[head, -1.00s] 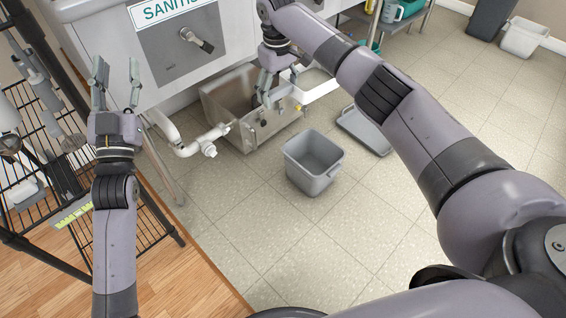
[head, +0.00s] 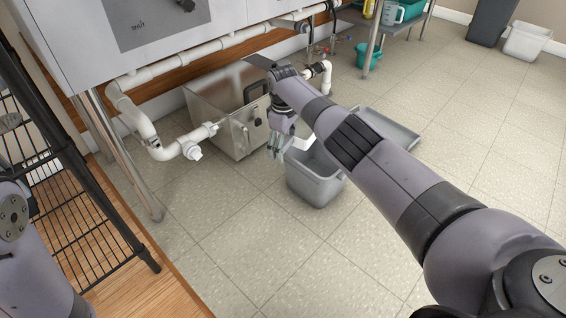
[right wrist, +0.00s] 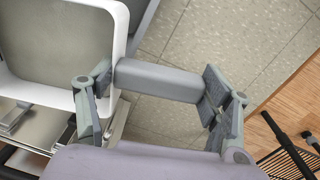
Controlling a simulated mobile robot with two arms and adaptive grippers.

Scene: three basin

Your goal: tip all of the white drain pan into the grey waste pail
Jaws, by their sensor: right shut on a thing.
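The white drain pan (right wrist: 121,40) shows at the left of the right wrist view, with a flat grey-beige inside. My right gripper (right wrist: 160,82) is shut on a grey bar-shaped grip beside the pan's rim. In the head view the right gripper (head: 279,152) is low, just left of the grey waste pail (head: 316,188). Only a small white part of the pan (head: 303,142) shows there, at the pail's back rim; my arm hides the rest. I cannot tell how far the pan overlaps the pail. The pail stands upright on the floor. My left gripper is out of view.
A metal box (head: 212,112) stands under the sink, by white pipes (head: 160,150). A grey tray (head: 397,133) lies on the floor behind my right arm. A black wire rack (head: 75,215) is at left. The tiled floor in front of the pail is clear.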

